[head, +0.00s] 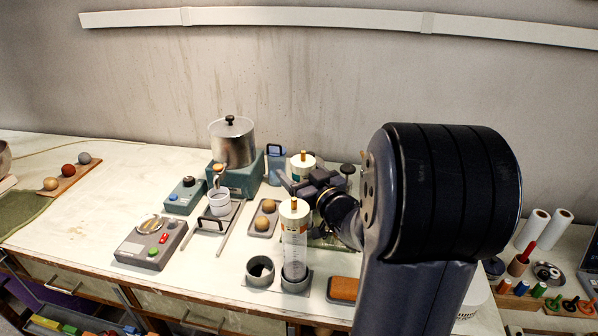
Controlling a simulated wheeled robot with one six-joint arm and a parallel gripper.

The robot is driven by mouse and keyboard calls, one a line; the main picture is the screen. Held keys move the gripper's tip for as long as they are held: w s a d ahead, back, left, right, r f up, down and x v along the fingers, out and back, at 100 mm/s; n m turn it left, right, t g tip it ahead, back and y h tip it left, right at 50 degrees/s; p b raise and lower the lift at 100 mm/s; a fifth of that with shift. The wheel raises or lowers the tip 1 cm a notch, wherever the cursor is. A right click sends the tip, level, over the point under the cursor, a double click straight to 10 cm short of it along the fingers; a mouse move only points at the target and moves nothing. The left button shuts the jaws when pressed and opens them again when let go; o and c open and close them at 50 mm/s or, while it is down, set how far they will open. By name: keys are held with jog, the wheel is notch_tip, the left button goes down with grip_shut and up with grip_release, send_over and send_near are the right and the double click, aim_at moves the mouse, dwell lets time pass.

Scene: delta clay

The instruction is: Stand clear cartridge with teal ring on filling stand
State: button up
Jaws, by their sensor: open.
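A white-capped cartridge (303,161) with a brass tip stands at the back centre, with a bit of teal below its cap; its lower part is hidden. My gripper (309,182), dark and blocky, is open right by it; I cannot tell whether the fingers touch it. A second clear cartridge (295,246) with a white cap and orange marks stands upright in a grey round holder (296,285) nearer the front. An empty grey round holder (260,271) stands to its left. I cannot tell for sure which is the filling stand.
A steel pot (233,143) on a teal base, a white cup (220,202), a button box (151,242) and a tray with tan balls (264,218) stand to the left. An orange-brown block (343,289) lies at the front. My arm hides much of the right side.

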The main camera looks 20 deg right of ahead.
jog(key=s+d, duration=0.1)
jog(key=s, duration=0.9)
jog(key=shift+d+b, duration=0.15)
jog(key=shift+b, duration=0.15)
jog(key=w, duration=0.3)
jog(key=w+a+p, duration=0.1)
jog(key=w, duration=0.6)
jog(key=shift+w+a+r, duration=0.2)
jog(key=shift+w, duration=0.2)
jog(key=shift+s+r+p, duration=0.15)
jog(key=shift+r+p, duration=0.3)
jog(key=shift+p, duration=0.1)
jog(key=shift+f, duration=0.2)
